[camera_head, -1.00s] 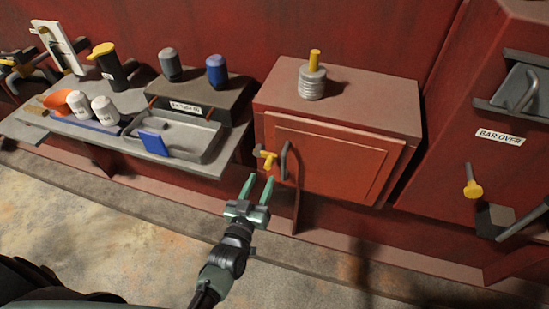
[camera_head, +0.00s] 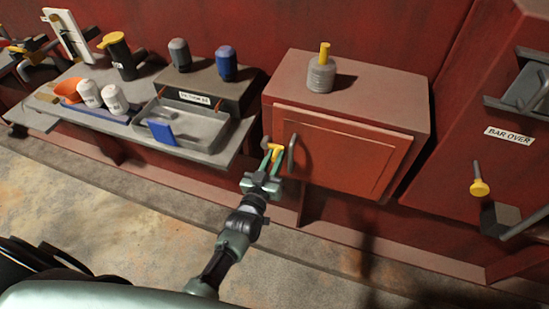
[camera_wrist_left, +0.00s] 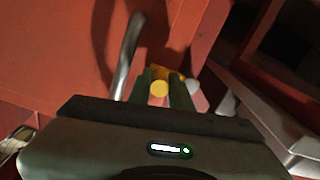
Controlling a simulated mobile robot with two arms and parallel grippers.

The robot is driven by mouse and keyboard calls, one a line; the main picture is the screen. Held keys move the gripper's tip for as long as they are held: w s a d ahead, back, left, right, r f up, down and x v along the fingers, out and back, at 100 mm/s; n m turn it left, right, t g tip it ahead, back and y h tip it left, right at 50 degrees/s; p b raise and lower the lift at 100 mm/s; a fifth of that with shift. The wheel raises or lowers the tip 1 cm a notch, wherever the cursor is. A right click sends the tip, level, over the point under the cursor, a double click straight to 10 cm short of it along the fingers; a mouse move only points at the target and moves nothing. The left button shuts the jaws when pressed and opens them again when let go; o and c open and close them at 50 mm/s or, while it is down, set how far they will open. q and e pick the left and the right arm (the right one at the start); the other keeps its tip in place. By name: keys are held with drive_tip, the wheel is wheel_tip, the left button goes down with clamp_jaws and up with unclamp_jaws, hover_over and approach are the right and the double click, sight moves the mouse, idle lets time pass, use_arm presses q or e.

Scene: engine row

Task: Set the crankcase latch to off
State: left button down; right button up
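The crankcase latch appears to be the small yellow handle (camera_head: 276,151) on a grey pivot at the left edge of a red cabinet door (camera_head: 335,158). In the left wrist view the yellow round end (camera_wrist_left: 159,88) shows between my finger ends. My left gripper (camera_head: 273,160) is at the latch, one finger on each side of it. The fingers look parted, and I cannot see clear contact. In the left wrist view the gripper (camera_wrist_left: 160,90) hides part of the latch. My right gripper is not in view.
A curved grey door handle (camera_head: 291,153) stands just right of the latch. A grey shelf (camera_head: 60,128) with a tray (camera_head: 205,145), bottles and an orange funnel lies left. A "BAR OVER" panel (camera_head: 509,135) is right.

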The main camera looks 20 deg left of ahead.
sight(265, 147)
use_arm(q)
drive_tip(key=shift+r+n, duration=0.15)
drive_tip(key=shift+n, duration=0.15)
drive_tip(key=n, duration=0.1)
drive_tip(key=r+n+p, duration=0.1)
drive_tip(key=n, duration=0.1)
drive_tip(key=shift+a+r+n, duration=0.15)
drive_tip(key=shift+r+n, duration=0.1)
drive_tip(key=shift+n, duration=0.05)
drive_tip(key=n, duration=0.2)
drive_tip(key=a+r+n, duration=0.1)
drive_tip(key=n, duration=0.1)
drive_tip(key=shift+r, duration=0.2)
drive_tip(key=n, duration=0.1)
drive_tip(key=a+n, duration=0.1)
drive_tip(key=n, duration=0.1)
drive_tip(key=r+n, duration=0.1)
drive_tip(key=n, duration=0.1)
drive_tip(key=shift+a, duration=0.2)
drive_tip(key=shift+w+a+r+n+b, duration=0.1)
drive_tip(key=shift+a+n+b, duration=0.3)
drive_tip(key=shift+n, duration=0.8)
drive_tip(key=shift+a+r+n+b, duration=0.1)
drive_tip(key=shift+a+n+b, duration=0.3)
drive_tip(key=shift+n, duration=0.8)
drive_tip(key=shift+a, duration=0.15)
drive_tip(key=c, duration=1.3)
unclamp_jaws()
